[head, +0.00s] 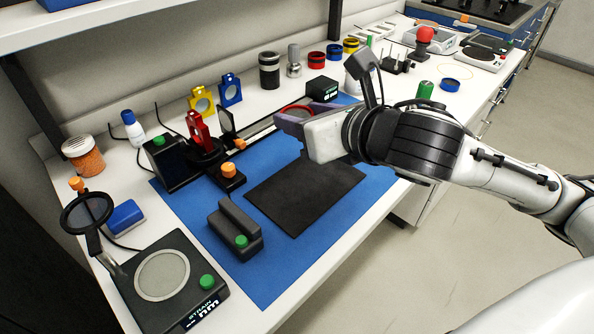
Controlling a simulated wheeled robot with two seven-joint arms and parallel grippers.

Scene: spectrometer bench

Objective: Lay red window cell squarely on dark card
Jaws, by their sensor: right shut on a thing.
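The dark card (290,200) lies flat on the blue mat, and its far right part is partly covered by my right gripper. My right gripper (291,122) is over the card's far edge, coming in from the right. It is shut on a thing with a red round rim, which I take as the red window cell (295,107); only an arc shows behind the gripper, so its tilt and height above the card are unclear. My left gripper is not in view.
The blue mat (270,275) carries a black block with a green button (235,232). A rail stage with a red plate (199,131) stands left of the card. A black meter (165,285) is near left.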

